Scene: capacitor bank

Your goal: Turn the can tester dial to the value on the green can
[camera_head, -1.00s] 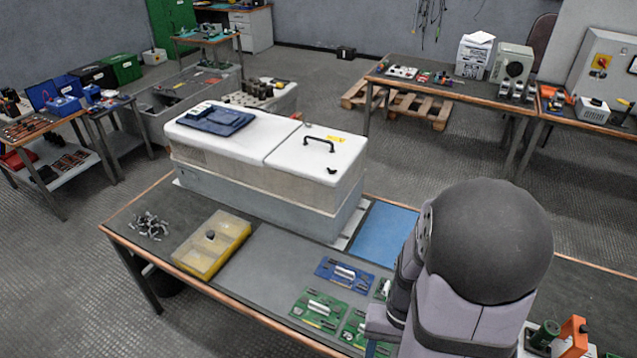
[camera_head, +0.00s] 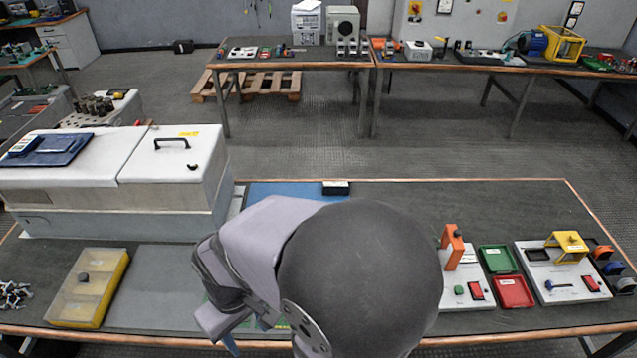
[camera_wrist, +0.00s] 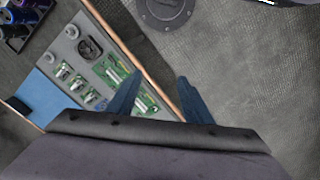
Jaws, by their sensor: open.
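My gripper (camera_wrist: 160,98) shows in the wrist view as two blue fingers standing well apart, with nothing between them. In the head view my arm hides most of it. A black round dial (camera_wrist: 90,48) sits on a grey panel in the wrist view, left of and apart from the fingers; it may be the can tester's dial. Its markings are too small to read. Blue and purple cans (camera_wrist: 24,14) stand in a dark tray at that view's upper left. I cannot make out a green can or its value in the current frames.
Green circuit boards (camera_wrist: 113,72) lie close to my left finger. In the head view, a white fixture with a yellow bracket (camera_head: 567,242), a red tray (camera_head: 513,292) and a green tray (camera_head: 498,259) stand at the right. A yellow bin (camera_head: 89,288) stands at the left.

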